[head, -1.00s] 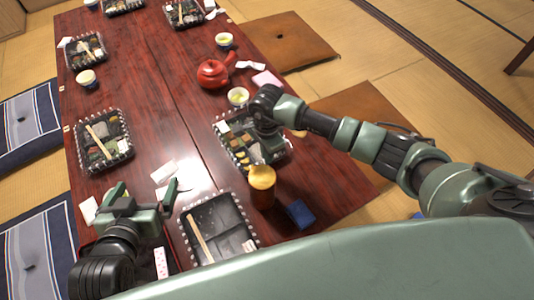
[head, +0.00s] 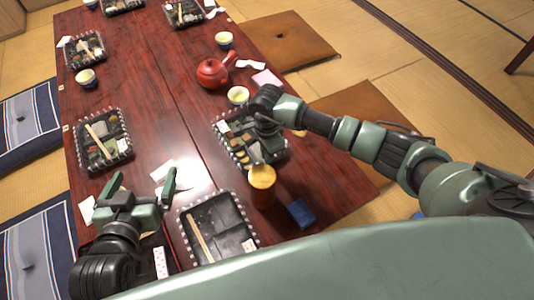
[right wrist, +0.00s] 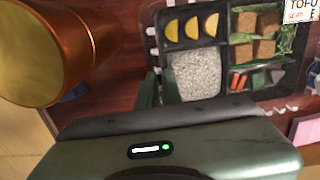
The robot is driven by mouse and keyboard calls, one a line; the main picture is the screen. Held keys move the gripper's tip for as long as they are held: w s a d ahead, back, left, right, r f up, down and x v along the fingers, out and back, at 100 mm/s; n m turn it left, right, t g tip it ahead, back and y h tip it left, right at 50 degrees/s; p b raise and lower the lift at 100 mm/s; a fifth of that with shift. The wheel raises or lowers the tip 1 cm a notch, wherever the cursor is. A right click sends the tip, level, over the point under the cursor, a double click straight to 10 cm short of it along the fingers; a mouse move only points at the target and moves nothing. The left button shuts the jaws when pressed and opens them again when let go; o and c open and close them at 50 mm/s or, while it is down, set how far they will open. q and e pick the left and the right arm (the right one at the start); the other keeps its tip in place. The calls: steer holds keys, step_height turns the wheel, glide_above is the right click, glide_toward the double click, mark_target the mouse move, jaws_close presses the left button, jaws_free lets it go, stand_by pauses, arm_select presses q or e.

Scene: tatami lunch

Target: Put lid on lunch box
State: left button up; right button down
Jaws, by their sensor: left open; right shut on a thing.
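An open dark lunch box (head: 228,128) with food in compartments sits on the red-brown table. It also shows in the right wrist view (right wrist: 222,55), with yellow slices, brown cubes and a speckled grey-white portion. My right gripper (head: 266,155) is over its right side and, in the right wrist view (right wrist: 160,88), shut on its near edge. A flat black tray-like piece (head: 222,222) with a pale stick and a white label lies at the near edge; I cannot tell whether it is the lid. My left gripper (head: 143,188) is open and empty left of it.
An orange-brown cup (head: 262,190) stands close to my right gripper, with a blue block (head: 299,213) beside it. A red teapot (head: 212,73) and a tea cup (head: 238,95) stand farther back. Other lunch boxes line the table. The table's middle strip is mostly clear.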

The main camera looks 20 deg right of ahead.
arm_select(q)
steer(key=shift+w+r, duration=0.1)
steer(key=shift+w+d+r+t, duration=0.1)
steer(key=shift+w+r+t, duration=0.05)
steer(key=shift+r+t, duration=0.15)
arm_select(e)
steer(key=shift+f, duration=0.1)
arm_select(q)
steer(key=shift+w+d+r+t+b, duration=0.15)
steer(key=shift+w+r+t+b, duration=0.1)
steer(key=shift+r, duration=0.2)
steer(key=shift+w+d+r+t+b, duration=0.15)
steer(key=shift+r+t, duration=0.1)
steer(key=shift+r, duration=0.15)
arm_select(e)
steer(key=shift+f, duration=0.25)
stand_by(0.6)
arm_select(q)
steer(key=shift+w+r, duration=0.1)
steer(key=shift+r, duration=0.15)
steer(key=shift+r, duration=0.1)
arm_select(e)
steer(key=shift+f, duration=0.1)
arm_select(q)
steer(key=shift+w+d+r+t+h, duration=0.1)
steer(key=shift+w+r+t+h, duration=0.05)
steer(key=shift+r+t+h, duration=0.15)
